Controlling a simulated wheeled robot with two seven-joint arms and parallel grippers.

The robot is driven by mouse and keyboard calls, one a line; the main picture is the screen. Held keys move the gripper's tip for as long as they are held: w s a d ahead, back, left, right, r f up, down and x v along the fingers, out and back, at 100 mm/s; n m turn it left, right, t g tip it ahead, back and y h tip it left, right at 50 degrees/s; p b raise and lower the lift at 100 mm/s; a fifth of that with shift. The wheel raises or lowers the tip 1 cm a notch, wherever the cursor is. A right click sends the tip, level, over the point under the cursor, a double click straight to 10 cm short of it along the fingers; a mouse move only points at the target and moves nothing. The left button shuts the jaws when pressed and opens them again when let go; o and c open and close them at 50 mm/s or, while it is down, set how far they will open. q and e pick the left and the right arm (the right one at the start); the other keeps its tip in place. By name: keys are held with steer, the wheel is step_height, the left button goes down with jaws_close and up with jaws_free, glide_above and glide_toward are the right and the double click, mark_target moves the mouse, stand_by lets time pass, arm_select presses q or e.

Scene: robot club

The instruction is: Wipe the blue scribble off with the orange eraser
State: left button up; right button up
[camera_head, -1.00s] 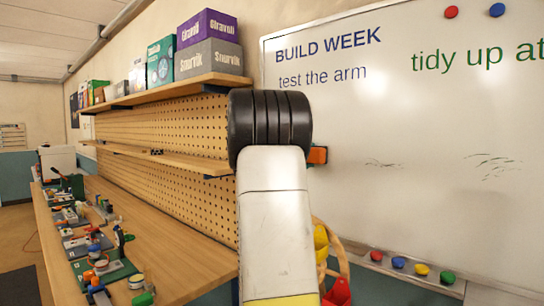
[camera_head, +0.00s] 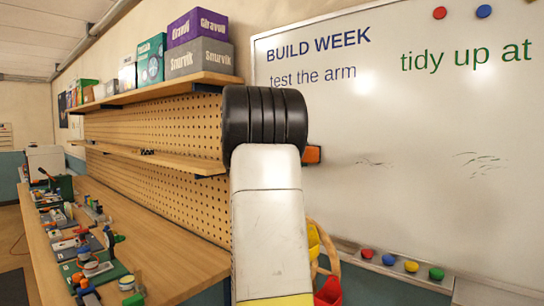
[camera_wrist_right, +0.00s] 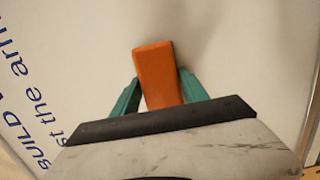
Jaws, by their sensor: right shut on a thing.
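The orange eraser (camera_wrist_right: 155,75) is held between the green fingers of my right gripper (camera_wrist_right: 158,88) in the right wrist view, in front of the whiteboard. In the head view, the eraser (camera_head: 312,154) shows partly at the right of my arm, while that arm hides the gripper. I cannot tell whether it touches the whiteboard (camera_head: 400,215). No blue scribble shows apart from the neat blue lettering (camera_head: 312,77); the area behind my arm is hidden. Faint dark marks (camera_head: 480,163) are on the board to the right. My left gripper is not in view.
A tray (camera_head: 388,270) with several coloured round pieces runs under the board. Boxes (camera_head: 200,45) stand on a shelf at the left, above a workbench (camera_head: 165,240) with several small builds. A red and yellow thing (camera_head: 327,290) is below the board, beside my arm.

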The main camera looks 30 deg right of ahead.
steer(key=w+a, duration=0.2)
steer(key=w, duration=0.6)
steer(key=shift+a, duration=0.15)
stand_by(0.5)
steer(key=shift+r, duration=0.1)
steer(key=shift+s+d, duration=0.2)
steer(key=shift+s, duration=0.65)
steer(key=shift+s+d, duration=0.2)
steer(key=shift+s, duration=0.65)
steer(key=shift+s+d, duration=0.45)
steer(key=shift+s, duration=0.75)
steer(key=shift+s+d, duration=0.4)
steer(key=shift+s, duration=0.85)
steer(key=shift+s+d, duration=0.45)
steer(key=shift+s, duration=0.75)
steer(key=shift+w+a, duration=0.1)
steer(key=shift+w, duration=0.1)
steer(key=shift+c, duration=0.7)
steer(key=shift+w+a, duration=0.35)
steer(key=shift+w, duration=0.8)
steer(key=shift+w+a, duration=0.35)
steer(key=shift+w, duration=0.8)
steer(key=shift+w+a, duration=0.35)
steer(key=shift+w, duration=0.8)
steer(key=w, duration=0.2)
steer(key=w+a, duration=0.1)
steer(key=shift+w, duration=0.35)
